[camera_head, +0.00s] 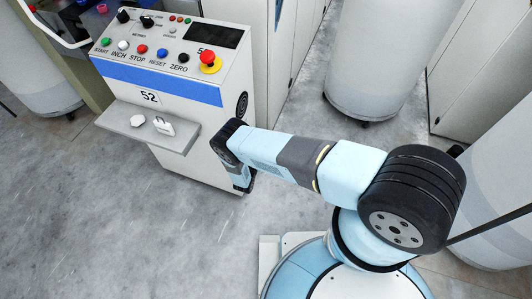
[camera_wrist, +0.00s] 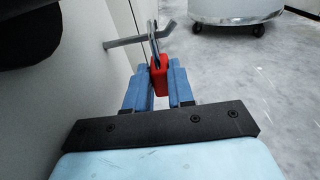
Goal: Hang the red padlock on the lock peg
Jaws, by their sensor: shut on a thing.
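In the wrist view, the red padlock (camera_wrist: 159,82) is held upright between the two blue fingers of my gripper (camera_wrist: 158,72). Its grey shackle (camera_wrist: 154,42) points away from my gripper. The lock peg (camera_wrist: 128,41) is a grey rod that juts from the pale panel on the left and has a bent-up end. The shackle overlaps the peg in this view; I cannot tell whether it is around the peg or only in front of it. In the head view, my arm reaches the right side of the console, and padlock, peg and fingers are hidden.
The console (camera_head: 205,135), marked 52, carries buttons and a red emergency stop (camera_head: 208,58). Its front shelf (camera_head: 118,117) holds small white items (camera_head: 160,126). A large pale can on casters (camera_head: 375,60) stands behind my arm. Grey floor (camera_head: 110,220) is clear at the front left.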

